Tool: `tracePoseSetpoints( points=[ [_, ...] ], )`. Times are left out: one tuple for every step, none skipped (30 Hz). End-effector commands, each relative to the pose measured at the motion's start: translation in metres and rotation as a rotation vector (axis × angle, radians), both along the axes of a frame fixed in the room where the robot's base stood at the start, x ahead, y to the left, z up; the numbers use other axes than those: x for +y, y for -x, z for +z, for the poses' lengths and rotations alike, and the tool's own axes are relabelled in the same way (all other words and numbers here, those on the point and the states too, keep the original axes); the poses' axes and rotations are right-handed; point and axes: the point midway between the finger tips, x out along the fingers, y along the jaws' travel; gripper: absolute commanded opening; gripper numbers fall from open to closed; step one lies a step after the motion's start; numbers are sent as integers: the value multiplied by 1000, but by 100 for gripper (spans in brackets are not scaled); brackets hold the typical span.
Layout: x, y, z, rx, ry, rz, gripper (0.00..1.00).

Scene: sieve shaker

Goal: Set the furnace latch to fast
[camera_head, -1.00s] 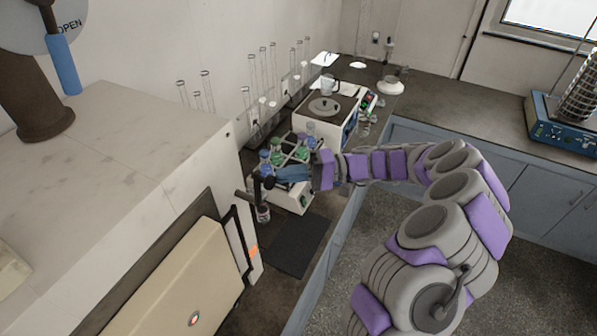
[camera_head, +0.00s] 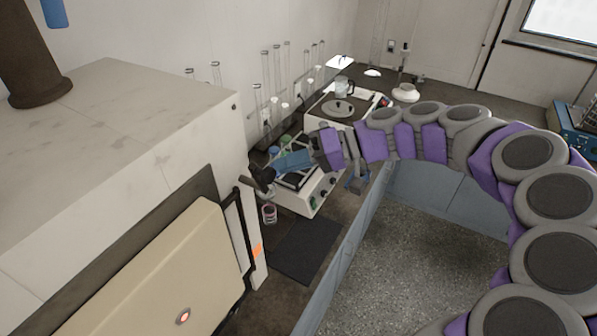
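The furnace (camera_head: 130,110) is the large pale box on the left, with a beige door panel (camera_head: 150,275) on its front. A dark upright bar with a short stub at its top, which looks like the latch (camera_head: 243,215), is at the door's right edge. My gripper (camera_head: 262,178), with dark fingers and a blue part behind them, is beside the top of this bar. I cannot tell whether it touches the bar or whether its fingers are open. No "fast" marking is readable.
A brown column (camera_head: 32,50) stands on the furnace top, with a blue handle (camera_head: 55,12) above. A white bench device (camera_head: 305,195), a small jar (camera_head: 269,213) and a dark mat (camera_head: 305,247) are close to my gripper. Several glass tubes stand behind. The floor (camera_head: 400,260) is clear.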

Motion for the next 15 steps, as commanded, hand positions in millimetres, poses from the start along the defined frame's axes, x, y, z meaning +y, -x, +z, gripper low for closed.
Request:
tracePoseSetpoints(
  points=[
    [4,5,-4,-41,23,4,0],
    [6,7,-5,-61,38,5,0],
    [8,9,-5,-90,57,4,0],
    [9,11,-5,-114,72,2,0],
    [10,13,-5,-138,87,1,0],
    [12,16,-5,-171,109,2,0],
    [14,19,-6,-193,125,3,0],
    [16,21,-7,-216,141,3,0],
    [18,24,-7,-249,162,2,0],
    [19,26,-7,-274,176,1,0],
    [20,28,-8,-298,192,-1,0],
    [22,31,-9,-328,214,-1,0],
    [24,33,-10,-351,230,0,0],
    [25,36,-11,-375,245,1,0],
    [27,39,-12,-407,266,2,0]
  ],
)
